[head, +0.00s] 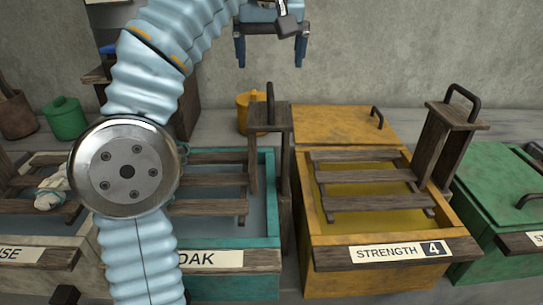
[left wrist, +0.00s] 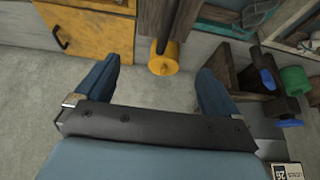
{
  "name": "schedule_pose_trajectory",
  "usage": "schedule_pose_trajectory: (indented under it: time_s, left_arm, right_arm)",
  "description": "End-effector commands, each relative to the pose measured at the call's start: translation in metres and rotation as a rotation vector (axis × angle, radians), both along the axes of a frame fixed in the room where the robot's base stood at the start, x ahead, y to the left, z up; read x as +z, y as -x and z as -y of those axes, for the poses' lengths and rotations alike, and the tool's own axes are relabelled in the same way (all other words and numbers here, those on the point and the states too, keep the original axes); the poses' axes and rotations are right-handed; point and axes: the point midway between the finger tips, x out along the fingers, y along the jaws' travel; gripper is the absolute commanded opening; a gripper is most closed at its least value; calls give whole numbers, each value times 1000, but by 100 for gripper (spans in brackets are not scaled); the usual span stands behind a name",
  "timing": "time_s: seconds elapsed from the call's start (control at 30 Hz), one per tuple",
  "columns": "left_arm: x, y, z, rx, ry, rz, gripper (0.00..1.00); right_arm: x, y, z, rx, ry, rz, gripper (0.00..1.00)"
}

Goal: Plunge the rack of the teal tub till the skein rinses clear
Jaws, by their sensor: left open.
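The teal tub (head: 262,256) stands left of centre in the head view, its label partly hidden by my left arm and reading "OAK". Its rack of dark wooden slats (head: 225,181) sits in the tub, with an upright and black handle (head: 270,100) at its right end. A whitish skein with some teal (head: 50,190) lies on the slats of the pale tub at the left, partly behind my arm. My left gripper (head: 270,64) is open and empty, fingers down, above and apart from the handle. It also shows in the left wrist view (left wrist: 158,70). My right gripper is out of view.
A yellow tub (head: 370,275) labelled "STRENGTH 4" with its own rack and handle stands right of the teal one. A green tub (head: 495,175) is at far right. A yellow pot (head: 243,112) stands behind the teal tub, a green pot (head: 66,118) at the back left.

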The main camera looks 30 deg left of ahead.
Motion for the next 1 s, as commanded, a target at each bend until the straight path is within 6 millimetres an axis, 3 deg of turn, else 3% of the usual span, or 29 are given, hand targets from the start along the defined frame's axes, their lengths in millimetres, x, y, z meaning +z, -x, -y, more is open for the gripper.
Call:
schedule_pose_trajectory:
  time_s: [0.47, 1.0]
  left_arm:
    - [-69, 2, 0, 2, 3, -3, 96]
    - [-73, 1, 0, 1, 3, 0, 96]
  right_arm:
    - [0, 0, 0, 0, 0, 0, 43]
    - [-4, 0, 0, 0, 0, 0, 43]
